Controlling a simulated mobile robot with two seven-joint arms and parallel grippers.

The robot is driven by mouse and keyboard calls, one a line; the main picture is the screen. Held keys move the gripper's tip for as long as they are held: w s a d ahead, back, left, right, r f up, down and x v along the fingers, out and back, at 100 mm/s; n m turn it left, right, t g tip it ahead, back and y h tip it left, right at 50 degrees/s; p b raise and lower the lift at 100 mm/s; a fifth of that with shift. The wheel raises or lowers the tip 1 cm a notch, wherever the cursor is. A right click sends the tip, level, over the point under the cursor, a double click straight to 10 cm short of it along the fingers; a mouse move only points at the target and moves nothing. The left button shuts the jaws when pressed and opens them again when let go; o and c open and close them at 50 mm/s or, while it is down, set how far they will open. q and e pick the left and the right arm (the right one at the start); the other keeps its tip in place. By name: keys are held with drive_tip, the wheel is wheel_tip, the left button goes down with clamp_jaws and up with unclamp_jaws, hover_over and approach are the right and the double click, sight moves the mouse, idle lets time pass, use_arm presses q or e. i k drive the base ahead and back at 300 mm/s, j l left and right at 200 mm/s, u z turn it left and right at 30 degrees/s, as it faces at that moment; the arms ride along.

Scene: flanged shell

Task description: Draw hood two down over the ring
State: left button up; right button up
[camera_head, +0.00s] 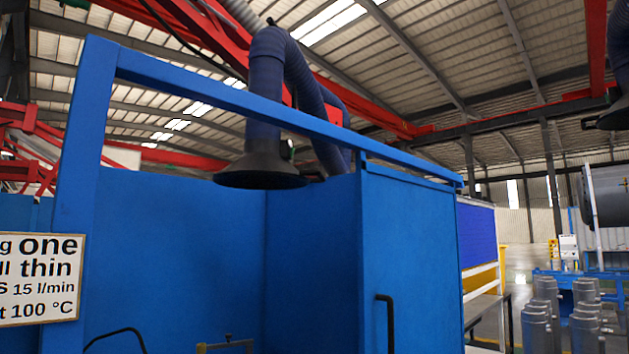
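A dark extraction hood (260,172) hangs mouth down from a blue flexible duct (268,85) above the blue booth. A second dark hood (616,115) is cut by the right edge of the picture. No number shows on either hood, so I cannot tell which is hood two. I cannot make out a ring; the inside of the booth below is largely out of the frame. Neither of my grippers is in view.
Blue booth walls (175,260) and a top rail (240,100) surround the space under the hood. A door panel (410,255) has a black handle. A lettered sign (40,280) is at the left. Grey cylinders (547,300) stand at the right.

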sight(265, 164)
drive_tip(key=i+u, duration=0.15)
drive_tip(key=u, duration=0.55)
drive_tip(key=i+l+u, duration=0.55)
drive_tip(key=l, duration=0.3)
drive_tip(key=k+j, duration=0.05)
